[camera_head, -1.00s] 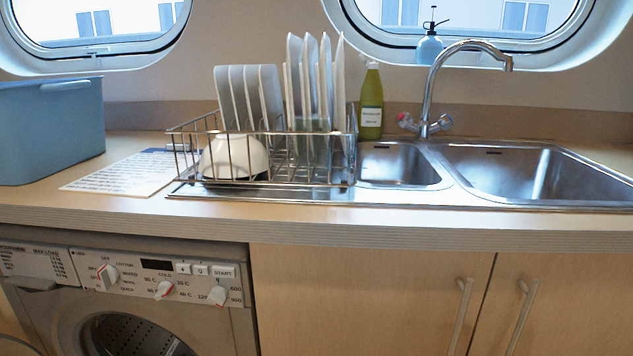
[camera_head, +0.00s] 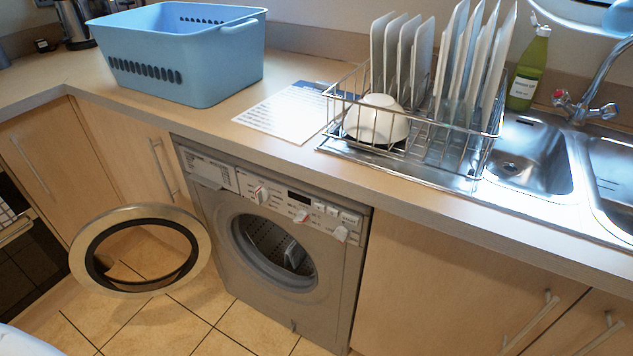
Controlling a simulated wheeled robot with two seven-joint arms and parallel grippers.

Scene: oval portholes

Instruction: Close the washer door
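The washer (camera_head: 330,262) is a grey front-loading machine under the counter, with knobs and buttons along its top panel. Its round drum opening (camera_head: 274,250) is uncovered and the dark drum shows inside. The washer door (camera_head: 199,220), a round ring with a dark inner rim and clear middle, stands wide open to the left of the opening, in front of the cabinets. Neither of my grippers is in view.
A blue basket (camera_head: 215,68), a printed sheet (camera_head: 283,112) and a dish rack (camera_head: 410,125) with plates and a bowl stand on the counter (camera_head: 420,200). A sink (camera_head: 530,160) is at the right. Tiled floor (camera_head: 235,330) lies clear before the washer.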

